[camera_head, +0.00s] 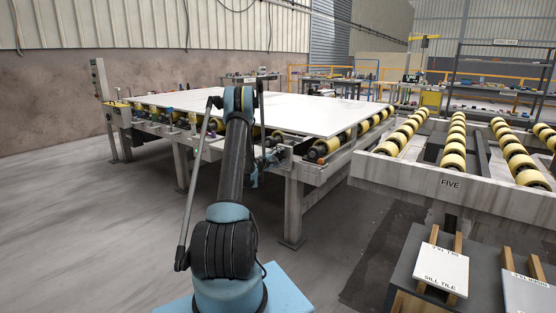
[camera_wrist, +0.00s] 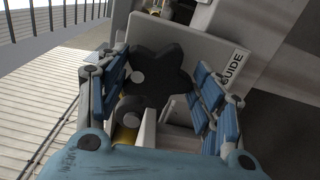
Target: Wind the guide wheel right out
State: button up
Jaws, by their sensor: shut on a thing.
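The guide wheel (camera_wrist: 165,68) is a black, lobed hand knob in the wrist view, in front of a pale plate marked GUIDE (camera_wrist: 232,68). My gripper (camera_wrist: 160,78) has its blue-padded fingers on either side of the wheel and is shut on it. The contact between pads and lobes is partly hidden. A darker round part with a pale centre shows just below the wheel. In the head view my arm hides the wheel, and the gripper is only partly visible at the near edge of the roller table (camera_head: 294,170).
A large white slab (camera_head: 300,112) lies on the roller table. To the right stands a second roller frame marked FIVE (camera_head: 450,184), with yellow rollers. A tile marked SILL TILE (camera_head: 441,269) lies at the lower right. The floor at left is clear.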

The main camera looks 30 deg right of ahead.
jog(key=shift+s, duration=0.1)
jog(key=o, duration=1)
jog(key=shift+f, duration=0.1)
jog(key=shift+o, duration=0.2)
jog(key=v, duration=1.2)
